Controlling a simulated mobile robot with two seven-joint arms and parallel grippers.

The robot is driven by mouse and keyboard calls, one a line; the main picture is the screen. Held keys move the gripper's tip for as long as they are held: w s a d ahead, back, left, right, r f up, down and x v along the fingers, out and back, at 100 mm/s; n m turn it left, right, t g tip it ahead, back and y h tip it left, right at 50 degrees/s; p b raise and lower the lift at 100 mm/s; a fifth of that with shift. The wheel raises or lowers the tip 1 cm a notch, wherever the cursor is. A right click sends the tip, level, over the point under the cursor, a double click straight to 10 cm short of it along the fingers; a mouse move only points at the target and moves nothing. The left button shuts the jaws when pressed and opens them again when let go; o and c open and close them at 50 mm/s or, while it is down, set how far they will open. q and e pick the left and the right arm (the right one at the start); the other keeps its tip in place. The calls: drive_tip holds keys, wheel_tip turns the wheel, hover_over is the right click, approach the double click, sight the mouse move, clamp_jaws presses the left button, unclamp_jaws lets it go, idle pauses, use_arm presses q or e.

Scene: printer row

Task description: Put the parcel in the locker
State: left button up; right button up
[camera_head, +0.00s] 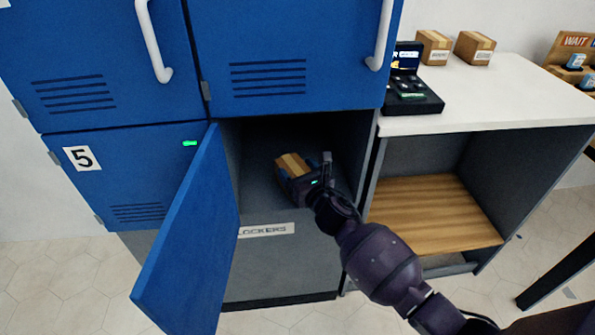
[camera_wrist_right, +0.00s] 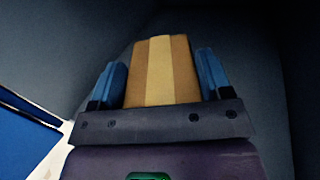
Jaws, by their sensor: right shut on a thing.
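The parcel (camera_head: 292,165) is a small brown box with a lighter tape stripe. It is inside the open locker (camera_head: 255,150), a dark grey compartment at the lower right of the blue locker block. My right gripper (camera_head: 302,168) reaches in through the opening and is shut on the parcel. In the right wrist view the parcel (camera_wrist_right: 162,70) sits between the two blue fingers (camera_wrist_right: 162,80), with the dark locker walls around it. Whether the parcel touches the locker floor I cannot tell. My left gripper is not in view.
The blue locker door (camera_head: 190,240) hangs open to the left of the opening. Locker 5 (camera_head: 130,175) is closed, with a green light. A white counter (camera_head: 500,95) at right holds two boxes (camera_head: 474,48) and a black device (camera_head: 412,95). A wooden shelf (camera_head: 430,210) is below.

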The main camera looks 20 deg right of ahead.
drive_tip(key=o, duration=0.6)
drive_tip(key=shift+f, duration=0.2)
drive_tip(key=o, duration=0.5)
drive_tip(key=shift+c, duration=0.2)
drive_tip(key=shift+r, duration=0.1)
drive_tip(key=shift+r, duration=0.2)
drive_tip(key=s+d+p, duration=0.1)
drive_tip(key=s+p, duration=0.1)
drive_tip(key=s, duration=1)
drive_tip(key=shift+d, duration=0.2)
drive_tip(key=shift+f, duration=0.1)
